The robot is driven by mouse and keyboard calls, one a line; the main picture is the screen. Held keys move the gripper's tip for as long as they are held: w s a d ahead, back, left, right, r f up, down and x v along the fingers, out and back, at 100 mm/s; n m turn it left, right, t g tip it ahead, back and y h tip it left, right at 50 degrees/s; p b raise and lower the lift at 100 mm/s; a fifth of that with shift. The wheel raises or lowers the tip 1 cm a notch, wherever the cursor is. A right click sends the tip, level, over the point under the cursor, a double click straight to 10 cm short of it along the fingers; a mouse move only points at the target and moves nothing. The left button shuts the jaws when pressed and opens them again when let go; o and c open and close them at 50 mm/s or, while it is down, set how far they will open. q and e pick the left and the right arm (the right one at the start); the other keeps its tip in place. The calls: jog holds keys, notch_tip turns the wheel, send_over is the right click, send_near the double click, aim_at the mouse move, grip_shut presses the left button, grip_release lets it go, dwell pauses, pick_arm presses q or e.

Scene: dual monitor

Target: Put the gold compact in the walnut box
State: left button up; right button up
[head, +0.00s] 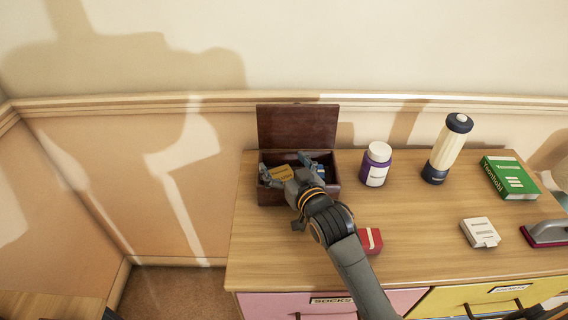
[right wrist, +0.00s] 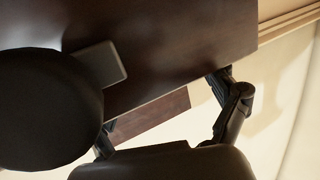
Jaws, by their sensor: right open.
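The walnut box (head: 326,158) stands open at the back left of the dresser, its lid (head: 297,126) raised against the wall side. My right gripper (head: 284,164) is over the box with its fingers spread. A small gold piece with dark lettering, seemingly the gold compact (head: 281,173), shows between the fingers, within the box's outline. I cannot tell whether it rests on the box floor. In the right wrist view, the open fingers (right wrist: 165,115) are close to dark wood, and a flat grey-brown piece I cannot identify shows beside them. My left gripper is not in view.
A purple jar (head: 376,164) and a cream bottle (head: 448,148) stand right of the box. A red box (head: 370,241) lies by my right forearm. A green box (head: 509,178), a white box (head: 480,232) and a stapler-like object (head: 546,233) are further right. The dresser's middle is mostly clear.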

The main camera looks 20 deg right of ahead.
jog(key=shift+r, duration=0.15)
jog(key=shift+r, duration=0.35)
jog(key=s+d+r, duration=0.1)
jog(key=s+r, duration=0.1)
jog(key=s, duration=0.9)
jog(key=shift+s+d, duration=0.3)
jog(key=shift+s, duration=0.1)
